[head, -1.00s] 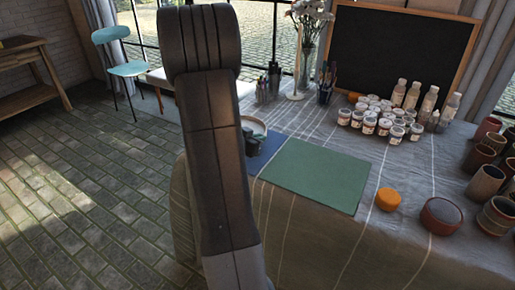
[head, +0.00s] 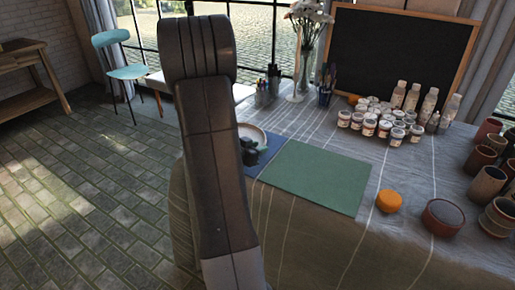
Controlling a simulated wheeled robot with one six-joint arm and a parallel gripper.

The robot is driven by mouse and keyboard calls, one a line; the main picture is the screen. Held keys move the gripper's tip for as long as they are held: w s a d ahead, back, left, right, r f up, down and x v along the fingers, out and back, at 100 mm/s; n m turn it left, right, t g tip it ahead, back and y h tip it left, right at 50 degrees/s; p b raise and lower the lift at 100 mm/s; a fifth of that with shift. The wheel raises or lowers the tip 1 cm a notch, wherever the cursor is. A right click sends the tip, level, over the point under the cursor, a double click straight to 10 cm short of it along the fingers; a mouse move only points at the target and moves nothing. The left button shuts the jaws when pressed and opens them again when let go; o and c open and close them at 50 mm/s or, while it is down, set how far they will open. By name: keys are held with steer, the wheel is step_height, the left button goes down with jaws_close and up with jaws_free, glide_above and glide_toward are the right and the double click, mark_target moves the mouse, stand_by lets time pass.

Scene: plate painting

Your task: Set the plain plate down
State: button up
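The plain plate (head: 255,132) is pale and round. It shows just right of my arm in the head view, over the far part of the blue mat (head: 271,148); my arm hides its left part. My gripper (head: 249,153) is a small dark shape at the plate's near edge, mostly hidden behind my arm. I cannot tell whether its fingers are open or shut, or whether the plate rests on the mat.
A bare green mat (head: 318,177) lies right of the blue one on the cloth-covered table (head: 320,245). Paint jars (head: 385,122), bottles and a flower vase (head: 306,70) stand behind.

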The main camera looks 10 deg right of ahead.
steer(key=p+v, duration=0.2)
steer(key=v, duration=0.9)
steer(key=shift+s+a+r, duration=0.15)
steer(key=shift+s+a, duration=0.1)
steer(key=shift+s, duration=0.05)
steer(key=shift+d, duration=0.1)
steer(key=b+x, duration=0.2)
steer(key=x, duration=0.9)
steer(key=shift+w+f, duration=0.15)
steer(key=shift+f, duration=0.05)
steer(key=shift+w+d+r+p, duration=0.15)
steer(key=shift+r+p, duration=0.2)
steer(key=shift+r, duration=0.6)
steer(key=shift+w+d+r+p, duration=0.1)
steer(key=shift+r+p, duration=0.2)
steer(key=shift+r, duration=0.6)
steer(key=shift+f, duration=0.15)
